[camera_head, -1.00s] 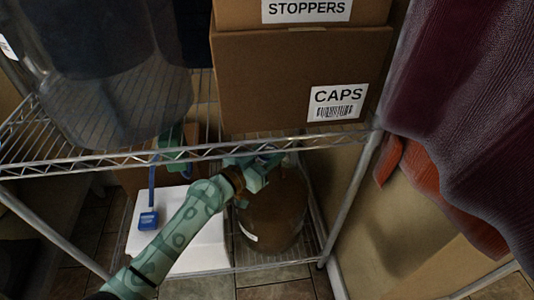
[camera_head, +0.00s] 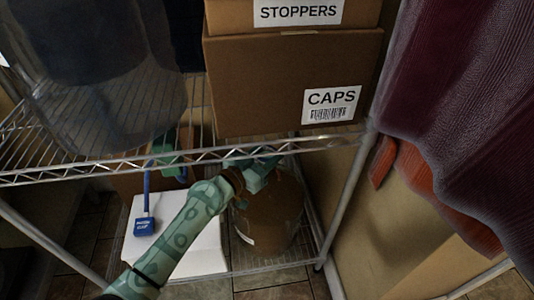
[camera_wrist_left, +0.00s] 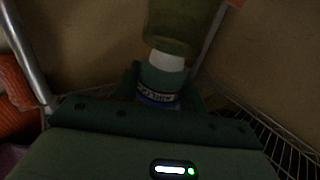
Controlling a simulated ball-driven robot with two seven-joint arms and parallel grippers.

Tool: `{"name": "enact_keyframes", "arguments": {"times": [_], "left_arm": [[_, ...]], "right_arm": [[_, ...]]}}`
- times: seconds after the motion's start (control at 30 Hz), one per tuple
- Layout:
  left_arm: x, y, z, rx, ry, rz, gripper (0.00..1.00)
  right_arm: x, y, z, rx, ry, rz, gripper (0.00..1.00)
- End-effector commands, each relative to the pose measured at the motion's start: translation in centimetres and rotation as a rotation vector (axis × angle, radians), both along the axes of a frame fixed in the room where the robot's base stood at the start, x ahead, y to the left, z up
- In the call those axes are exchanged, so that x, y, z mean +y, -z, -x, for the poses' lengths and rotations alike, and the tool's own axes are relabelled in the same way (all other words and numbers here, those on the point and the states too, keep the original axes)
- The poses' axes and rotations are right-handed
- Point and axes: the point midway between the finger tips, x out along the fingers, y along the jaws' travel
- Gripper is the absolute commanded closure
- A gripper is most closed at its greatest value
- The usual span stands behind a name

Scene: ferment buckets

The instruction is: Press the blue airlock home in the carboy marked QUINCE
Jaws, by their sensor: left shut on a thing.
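A large brown carboy (camera_head: 268,222) stands on the lower shelf; a white label shows at its left edge, too slanted to read. My left gripper (camera_head: 262,168) is at its top, just under the upper shelf's front rail. In the left wrist view my left gripper (camera_wrist_left: 160,84) is shut on the blue airlock (camera_wrist_left: 158,98), whose blue band carries unreadable lettering. A white collar (camera_wrist_left: 166,60) sits between the airlock and the carboy's greenish translucent glass (camera_wrist_left: 182,25). How deep the airlock sits cannot be told. My right gripper is not in view.
The wire upper shelf (camera_head: 200,158) crosses just above my gripper, bearing STOPPERS and CAPS boxes (camera_head: 250,90) and a large clear vessel (camera_head: 110,110). Dark red cloth (camera_head: 470,100) hangs right.

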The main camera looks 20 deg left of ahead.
Motion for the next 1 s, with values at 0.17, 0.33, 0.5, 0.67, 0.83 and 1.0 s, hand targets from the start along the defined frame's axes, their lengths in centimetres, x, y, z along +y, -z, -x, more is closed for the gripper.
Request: {"name": "enact_keyframes", "arguments": {"times": [0.17, 0.33, 0.5, 0.67, 0.83, 1.0], "left_arm": [[0.0, 0.0, 0.0, 0.0, 0.0, 0.0, 0.84], [0.0, 0.5, 0.0, 0.003, -0.001, 0.001, 0.84], [0.0, 0.9, 0.0, 0.001, -0.001, 0.002, 0.84], [0.0, 1.0, 0.0, 0.0, 0.0, 0.0, 0.84], [0.0, 1.0, 0.0, 0.0, 0.0, 0.0, 0.84], [0.0, 1.1, 0.0, 0.0, 0.0, 0.001, 0.84]], "right_arm": [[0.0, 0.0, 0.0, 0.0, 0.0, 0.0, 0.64], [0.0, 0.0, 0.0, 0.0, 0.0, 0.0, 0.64], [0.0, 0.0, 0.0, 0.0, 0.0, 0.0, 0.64], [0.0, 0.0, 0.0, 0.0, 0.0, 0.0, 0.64], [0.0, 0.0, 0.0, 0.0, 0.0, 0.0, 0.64], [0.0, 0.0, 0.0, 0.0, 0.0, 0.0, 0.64]]}}
